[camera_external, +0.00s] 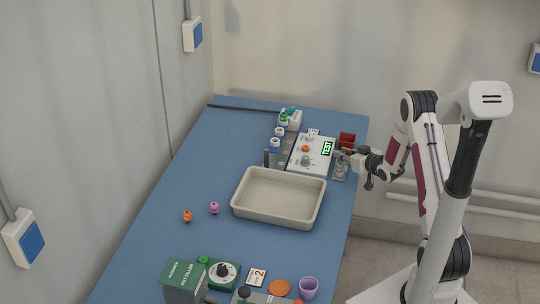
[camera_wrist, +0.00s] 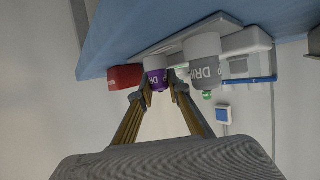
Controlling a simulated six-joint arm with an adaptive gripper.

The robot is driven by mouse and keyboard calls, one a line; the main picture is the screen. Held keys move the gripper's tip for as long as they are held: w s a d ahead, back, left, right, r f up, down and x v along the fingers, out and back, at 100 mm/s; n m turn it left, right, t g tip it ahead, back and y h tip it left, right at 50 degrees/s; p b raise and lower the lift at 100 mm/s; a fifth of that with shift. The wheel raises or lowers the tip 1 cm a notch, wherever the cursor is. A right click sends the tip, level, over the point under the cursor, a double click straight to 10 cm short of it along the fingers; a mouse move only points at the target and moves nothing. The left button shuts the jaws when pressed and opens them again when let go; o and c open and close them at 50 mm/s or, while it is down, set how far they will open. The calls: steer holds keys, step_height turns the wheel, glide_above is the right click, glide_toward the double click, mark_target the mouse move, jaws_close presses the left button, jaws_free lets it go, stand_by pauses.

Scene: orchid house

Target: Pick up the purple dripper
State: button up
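The purple dripper (camera_wrist: 155,69) shows in the wrist view, with a grey-white body and a purple end. It lies just past the fingertips, and its purple end shows in the gap between them. My gripper (camera_wrist: 160,91) is open, with a finger on each side of that end; whether either finger touches it is unclear. In the external view my gripper (camera_external: 348,157) is at the right edge of the blue table, beside the white device. The purple dripper cannot be made out there.
A red block (camera_wrist: 124,77) and a larger grey dripper (camera_wrist: 203,62) flank the purple one closely. The red block (camera_external: 347,141) stands behind my gripper in the external view. The white device (camera_external: 318,145) reads TEST. A beige tray (camera_external: 240,205) is nearer. The table's left side is mostly clear.

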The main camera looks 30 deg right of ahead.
steer(key=shift+r, duration=0.2)
steer(key=shift+r, duration=4.8)
